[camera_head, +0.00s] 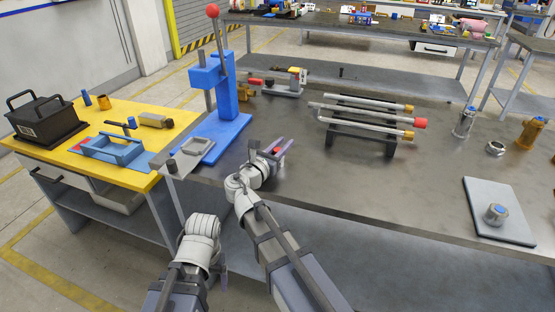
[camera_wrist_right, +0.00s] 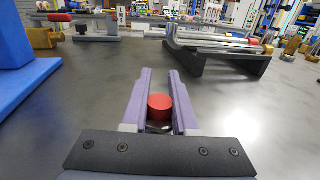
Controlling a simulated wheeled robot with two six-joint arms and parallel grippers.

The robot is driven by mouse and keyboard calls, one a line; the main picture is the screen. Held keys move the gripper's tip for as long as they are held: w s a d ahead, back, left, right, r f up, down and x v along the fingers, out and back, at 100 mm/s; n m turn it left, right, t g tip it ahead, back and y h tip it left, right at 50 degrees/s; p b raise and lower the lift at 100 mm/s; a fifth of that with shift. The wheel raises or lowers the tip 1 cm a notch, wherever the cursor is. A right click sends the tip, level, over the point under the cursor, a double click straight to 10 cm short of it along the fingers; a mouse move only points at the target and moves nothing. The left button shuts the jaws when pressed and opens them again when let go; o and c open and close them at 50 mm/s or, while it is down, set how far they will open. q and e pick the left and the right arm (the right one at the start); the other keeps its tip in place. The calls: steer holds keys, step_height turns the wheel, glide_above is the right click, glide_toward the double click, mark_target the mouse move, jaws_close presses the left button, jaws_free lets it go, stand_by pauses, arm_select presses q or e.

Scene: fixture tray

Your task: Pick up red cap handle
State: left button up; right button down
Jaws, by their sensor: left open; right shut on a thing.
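A short red cap handle (camera_wrist_right: 160,106) stands between the two purple fingers of my right gripper in the right wrist view. A bit of pale metal shows under it. In the head view my right gripper (camera_head: 278,146) is low over the grey table, right of the blue press, shut on the red cap handle (camera_head: 276,150). Whether the cap touches the table is hard to tell. My left gripper (camera_head: 223,277) is mostly hidden by its own wrist, below the table's front edge and away from the cap; it is open and holds nothing visible.
The blue press (camera_head: 228,105) stands left of my right gripper. A black rack (camera_head: 360,137) with metal rods is at right behind it, and a red-handled clamp (camera_head: 285,88) farther back. The grey table (camera_head: 380,190) is clear to the right, up to a pale plate (camera_head: 490,222).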

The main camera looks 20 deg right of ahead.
steer(key=shift+r, duration=0.1)
step_height(320, 180, up, 10)
steer(key=p, duration=1)
